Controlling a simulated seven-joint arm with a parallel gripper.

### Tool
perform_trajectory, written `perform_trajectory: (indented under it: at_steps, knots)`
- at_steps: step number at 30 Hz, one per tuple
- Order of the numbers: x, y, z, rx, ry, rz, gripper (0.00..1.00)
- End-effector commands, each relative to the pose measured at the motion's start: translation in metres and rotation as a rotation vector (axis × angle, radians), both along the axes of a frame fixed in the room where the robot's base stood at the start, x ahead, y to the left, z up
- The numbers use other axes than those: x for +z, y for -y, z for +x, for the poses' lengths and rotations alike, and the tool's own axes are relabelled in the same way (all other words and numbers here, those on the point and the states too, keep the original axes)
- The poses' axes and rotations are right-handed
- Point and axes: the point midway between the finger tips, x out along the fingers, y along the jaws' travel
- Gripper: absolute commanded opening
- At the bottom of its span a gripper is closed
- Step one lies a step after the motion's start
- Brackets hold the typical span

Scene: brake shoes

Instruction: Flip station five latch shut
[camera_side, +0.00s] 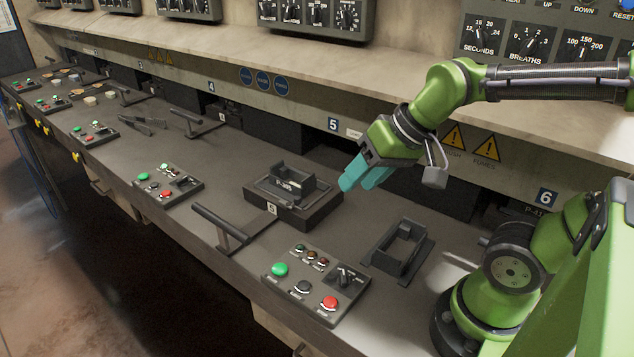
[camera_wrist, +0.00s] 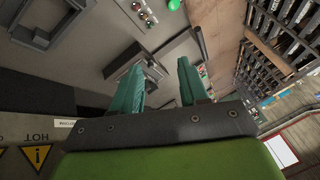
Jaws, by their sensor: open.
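The station five fixture (camera_side: 293,215) is a dark block tagged 5, holding a brake shoe part marked P-305 (camera_side: 290,183). A dark bar-shaped latch handle (camera_side: 221,224) lies at its front left, by the bench edge; whether it is fully open is not clear. My gripper (camera_side: 360,176) has teal fingers, open and empty, above the bench to the right of the fixture and apart from it. In the wrist view my gripper (camera_wrist: 160,84) shows a gap between its fingers, with a dark block partly hidden behind the left one.
The wall and overhanging shelf (camera_side: 300,62) run behind. Another latch handle (camera_side: 190,121) and button panel (camera_side: 167,185) lie to the left. Bench between is partly clear.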

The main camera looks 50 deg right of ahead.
Motion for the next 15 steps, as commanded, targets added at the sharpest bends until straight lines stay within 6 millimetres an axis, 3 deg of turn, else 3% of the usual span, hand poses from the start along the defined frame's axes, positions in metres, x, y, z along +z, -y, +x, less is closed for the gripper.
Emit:
perform_trajectory:
  at_steps: [1,8,15]
  knots:
    - [-0.001,0.004,0.011,-0.013,-0.031,0.001,0.35]
    - [-0.003,0.025,0.063,-0.08,-0.189,0.02,0.0]
    - [-0.016,0.052,0.12,-0.167,-0.366,0.05,0.0]
